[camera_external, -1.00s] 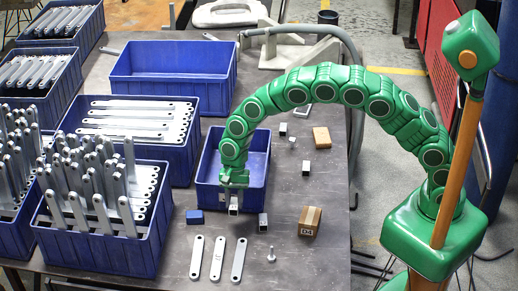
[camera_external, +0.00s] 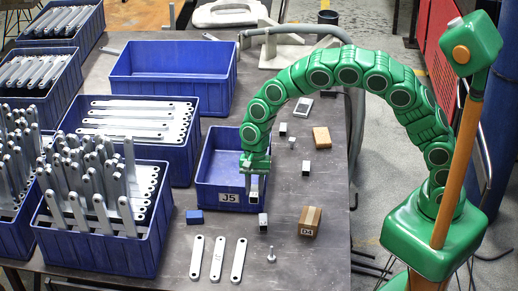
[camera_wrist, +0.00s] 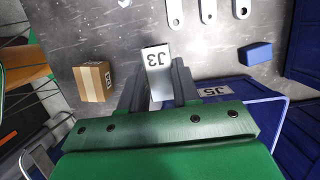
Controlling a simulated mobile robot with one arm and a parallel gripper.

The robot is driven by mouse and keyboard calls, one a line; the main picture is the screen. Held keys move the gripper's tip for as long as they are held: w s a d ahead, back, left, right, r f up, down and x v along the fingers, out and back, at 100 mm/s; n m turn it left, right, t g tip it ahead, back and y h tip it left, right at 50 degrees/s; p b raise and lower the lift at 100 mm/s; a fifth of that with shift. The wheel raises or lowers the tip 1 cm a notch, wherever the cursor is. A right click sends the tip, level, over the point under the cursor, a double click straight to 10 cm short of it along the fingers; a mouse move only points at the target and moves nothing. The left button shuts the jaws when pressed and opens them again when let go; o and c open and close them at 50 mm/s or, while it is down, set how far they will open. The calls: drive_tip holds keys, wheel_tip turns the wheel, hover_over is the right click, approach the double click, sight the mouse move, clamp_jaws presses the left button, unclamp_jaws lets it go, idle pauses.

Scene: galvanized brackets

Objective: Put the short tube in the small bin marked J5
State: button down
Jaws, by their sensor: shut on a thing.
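My gripper (camera_external: 256,172) points down near the front right corner of the small blue bin (camera_external: 205,172). Its jaws are shut on a short square metal tube (camera_external: 254,189), which hangs below the fingers. In the wrist view the tube (camera_wrist: 157,68) sits between the dark fingers (camera_wrist: 158,80), with a mark on its face that seems to read J3. The gripper hides part of the bin's right side.
Another short tube (camera_external: 263,222) stands on the table just in front. A cardboard box marked D4 (camera_external: 310,222), a blue block (camera_external: 194,217), flat links (camera_external: 216,259) and a bolt (camera_external: 271,256) lie around. Blue crates of brackets (camera_external: 95,245) fill the left. A large blue bin (camera_external: 172,82) is behind.

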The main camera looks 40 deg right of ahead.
drive_tip(key=v, duration=0.3)
drive_tip(key=shift+s+a+r, duration=0.2)
drive_tip(key=shift+a+r, duration=0.1)
drive_tip(key=shift+r, duration=0.05)
drive_tip(key=w+d, duration=1.2)
drive_tip(key=d, duration=0.6)
hover_over(235, 180)
drive_tip(key=d, duration=0.1)
drive_tip(key=shift+f, duration=7.3)
drive_tip(key=shift+w+f, duration=0.35)
drive_tip(key=shift+f, duration=0.2)
drive_tip(key=shift+w+x, duration=0.15)
drive_tip(key=shift+x, duration=0.55)
drive_tip(key=shift+w+x, duration=0.1)
drive_tip(key=shift+x, duration=0.55)
drive_tip(key=shift+d+f, duration=0.15)
drive_tip(key=shift+f, duration=0.05)
drive_tip(key=c, duration=0.8)
unclamp_jaws()
